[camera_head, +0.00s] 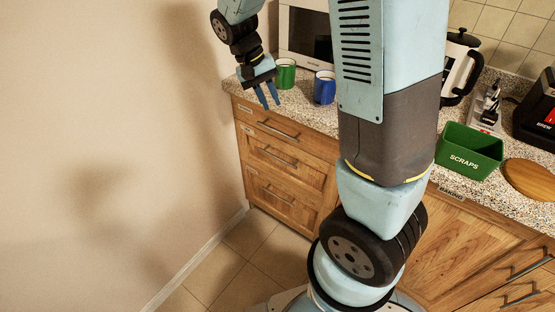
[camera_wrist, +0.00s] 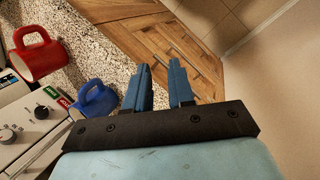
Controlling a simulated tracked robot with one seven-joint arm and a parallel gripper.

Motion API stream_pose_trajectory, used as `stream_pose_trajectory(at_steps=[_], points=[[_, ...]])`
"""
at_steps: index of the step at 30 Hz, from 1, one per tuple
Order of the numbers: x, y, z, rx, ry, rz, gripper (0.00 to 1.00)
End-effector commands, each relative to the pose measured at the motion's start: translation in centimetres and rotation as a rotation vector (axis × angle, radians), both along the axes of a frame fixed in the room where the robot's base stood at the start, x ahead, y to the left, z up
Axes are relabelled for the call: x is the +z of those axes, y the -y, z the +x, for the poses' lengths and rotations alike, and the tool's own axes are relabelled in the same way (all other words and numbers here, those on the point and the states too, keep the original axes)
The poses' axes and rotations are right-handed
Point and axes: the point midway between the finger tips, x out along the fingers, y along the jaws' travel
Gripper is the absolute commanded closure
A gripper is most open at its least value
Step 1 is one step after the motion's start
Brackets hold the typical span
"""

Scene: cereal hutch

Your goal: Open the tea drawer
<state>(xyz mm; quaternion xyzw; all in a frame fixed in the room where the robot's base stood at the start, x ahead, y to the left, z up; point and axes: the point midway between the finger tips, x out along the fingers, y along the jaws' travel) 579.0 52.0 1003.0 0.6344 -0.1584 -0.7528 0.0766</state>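A stack of three wooden drawers stands under the counter at the left of the head view: a top drawer (camera_head: 262,120), a middle drawer (camera_head: 295,165) and a bottom drawer (camera_head: 290,204). All look shut, each with a dark bar handle. Their small labels are too small to read, so I cannot tell which is the tea drawer. My gripper (camera_head: 267,96) is near the counter's left front edge, above the top drawer, pointing down. In the wrist view my gripper (camera_wrist: 160,78) has its two blue fingers apart, with nothing between them. Wooden fronts (camera_wrist: 170,45) show beyond the fingers.
A green mug (camera_head: 286,74) and a blue mug (camera_head: 324,88) stand on the speckled counter (camera_head: 300,105) beside my gripper. The wrist view shows a red mug (camera_wrist: 35,55) and a blue mug (camera_wrist: 97,99). A bare wall (camera_head: 100,130) is close on the left.

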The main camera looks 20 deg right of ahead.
Motion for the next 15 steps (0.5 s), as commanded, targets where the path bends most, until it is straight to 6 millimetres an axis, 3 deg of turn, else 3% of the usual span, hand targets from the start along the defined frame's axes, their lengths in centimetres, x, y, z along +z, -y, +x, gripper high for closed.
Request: stream_pose_trajectory(at_steps=[15], points=[[-11.4,-3.5,3.8,0.008,-0.128,-0.354,0.77]])
